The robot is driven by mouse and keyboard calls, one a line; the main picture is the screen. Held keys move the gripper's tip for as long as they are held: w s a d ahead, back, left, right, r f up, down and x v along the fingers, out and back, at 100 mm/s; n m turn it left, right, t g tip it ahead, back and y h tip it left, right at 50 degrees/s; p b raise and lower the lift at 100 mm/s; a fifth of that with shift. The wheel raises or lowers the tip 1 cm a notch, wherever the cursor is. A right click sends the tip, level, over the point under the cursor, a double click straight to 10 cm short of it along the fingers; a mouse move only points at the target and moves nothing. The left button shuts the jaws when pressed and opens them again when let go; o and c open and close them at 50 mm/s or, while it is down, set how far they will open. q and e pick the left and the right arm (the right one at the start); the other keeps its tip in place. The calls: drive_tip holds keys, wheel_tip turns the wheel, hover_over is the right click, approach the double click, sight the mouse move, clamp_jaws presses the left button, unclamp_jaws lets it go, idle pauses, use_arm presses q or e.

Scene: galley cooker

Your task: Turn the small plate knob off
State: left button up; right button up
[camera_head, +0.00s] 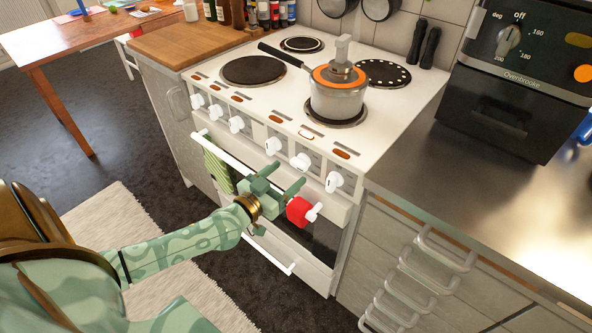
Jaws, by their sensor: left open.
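The white cooker (226,79) has a row of white knobs on its sloping front panel, including a left-end knob (197,101), a middle knob (273,145) and a right-end knob (334,181). I cannot tell which knob belongs to the small plate, and their exact settings are too small to read. A small dark plate (302,44) is at the back left of the hob. My left gripper (284,177) is open and empty, in front of the oven door, just below the right-hand knobs and apparently apart from them. My right gripper is not in view.
A grey pot (337,99) with an orange-rimmed lid stands on the front right plate, its handle pointing back left. A white oven handle bar (228,150) carries a green striped towel (217,168). A red object (298,210) is beside my gripper. A steel counter (460,190) lies right.

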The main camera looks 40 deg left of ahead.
sight(296, 167)
use_arm(q)
drive_tip(key=w, duration=0.4)
drive_tip(key=shift+d+b, duration=0.15)
drive_tip(key=shift+b, duration=0.15)
drive_tip(key=c, duration=1)
